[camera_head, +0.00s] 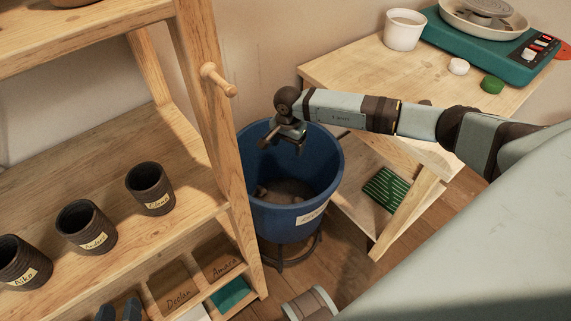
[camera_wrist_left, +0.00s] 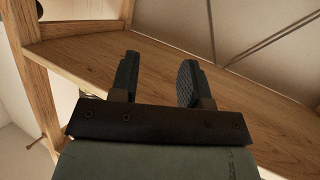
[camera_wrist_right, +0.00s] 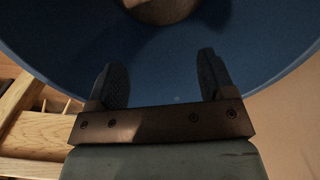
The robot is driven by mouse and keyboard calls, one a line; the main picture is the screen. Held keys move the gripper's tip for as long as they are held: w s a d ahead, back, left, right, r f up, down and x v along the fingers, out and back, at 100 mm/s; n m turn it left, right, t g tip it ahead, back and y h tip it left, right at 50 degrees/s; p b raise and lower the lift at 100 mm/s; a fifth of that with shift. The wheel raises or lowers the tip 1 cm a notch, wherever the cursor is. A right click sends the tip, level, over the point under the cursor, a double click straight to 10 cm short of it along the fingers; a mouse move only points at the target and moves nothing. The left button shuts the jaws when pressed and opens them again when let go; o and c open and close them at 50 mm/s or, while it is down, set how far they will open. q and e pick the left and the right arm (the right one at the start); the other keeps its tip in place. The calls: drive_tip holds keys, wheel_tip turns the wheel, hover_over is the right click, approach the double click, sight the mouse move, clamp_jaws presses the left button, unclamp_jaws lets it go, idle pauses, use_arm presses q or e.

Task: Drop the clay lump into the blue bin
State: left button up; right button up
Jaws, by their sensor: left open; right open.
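The blue bin (camera_head: 262,213) stands on the floor between the shelf and the wooden table. Its wall also fills much of the right wrist view (camera_wrist_right: 60,50). Brown, lumpy clay (camera_head: 286,192) lies at the bottom inside it. A rounded brown part of it shows at the top of the right wrist view (camera_wrist_right: 160,8); I cannot tell whether it is one lump or several. My right gripper (camera_head: 283,136) is open and empty above the bin's mouth.
The wooden shelf (camera_head: 205,120) on the left holds dark cups (camera_head: 151,188) and named compartments. A spool-like object (camera_head: 310,303) is on the floor.

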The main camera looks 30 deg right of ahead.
use_arm(q)
drive_tip(key=f+p, duration=0.1)
drive_tip(key=s+a+f+g+p, duration=0.1)
drive_tip(key=shift+s+a+f+g+y, duration=0.15)
drive_tip(key=shift+a+f+g+y, duration=0.15)
drive_tip(key=shift+y, duration=0.1)
use_arm(e)
wheel_tip(320, 180, up, 12)
drive_tip(key=shift+r, duration=0.2)
use_arm(q)
drive_tip(key=shift+r, duration=0.1)
